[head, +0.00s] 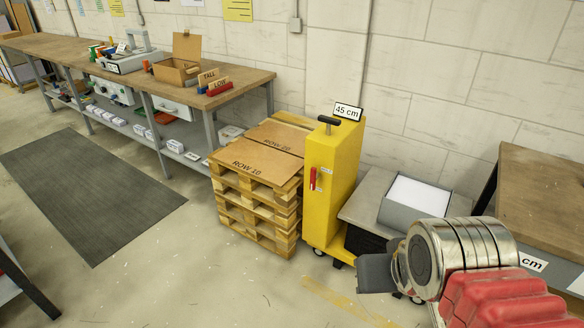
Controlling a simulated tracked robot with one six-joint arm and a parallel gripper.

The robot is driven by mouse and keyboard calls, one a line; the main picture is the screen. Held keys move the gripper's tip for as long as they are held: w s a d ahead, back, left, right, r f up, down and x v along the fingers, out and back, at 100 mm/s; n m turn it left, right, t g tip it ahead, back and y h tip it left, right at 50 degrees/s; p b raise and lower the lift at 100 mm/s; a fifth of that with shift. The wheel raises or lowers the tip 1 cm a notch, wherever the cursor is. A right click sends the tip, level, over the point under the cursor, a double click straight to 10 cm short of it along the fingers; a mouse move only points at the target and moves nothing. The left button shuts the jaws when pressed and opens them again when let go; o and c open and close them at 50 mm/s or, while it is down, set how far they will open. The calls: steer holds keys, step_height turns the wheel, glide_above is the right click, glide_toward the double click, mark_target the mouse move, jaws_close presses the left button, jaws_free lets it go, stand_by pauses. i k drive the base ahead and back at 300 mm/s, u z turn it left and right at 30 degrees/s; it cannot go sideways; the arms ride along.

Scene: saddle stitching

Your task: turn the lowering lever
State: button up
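A yellow lift column (328,200) stands right of the pallet stack. A small red lever (313,178) points upright on its front face, with a small white label beside it that is too small to read. I take this red lever to be the lowering lever. A black T-shaped handle (329,121) sits on top of the column. My gripper (374,273) shows as a dark grey part at the end of my silver and red arm, low and to the right of the lever and apart from it. Its fingers cannot be made out clearly.
A stack of wooden pallets (257,215) topped with cardboard sheets stands left of the column. A grey platform (362,203) with a tray of white paper (417,196) is to its right. A wooden table (545,200) stands at far right. Floor in front is clear.

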mark_target(315, 175)
steer(key=u, duration=0.4)
steer(key=i, duration=0.75)
steer(key=u, duration=0.8)
steer(key=i, duration=1)
steer(key=u, duration=0.35)
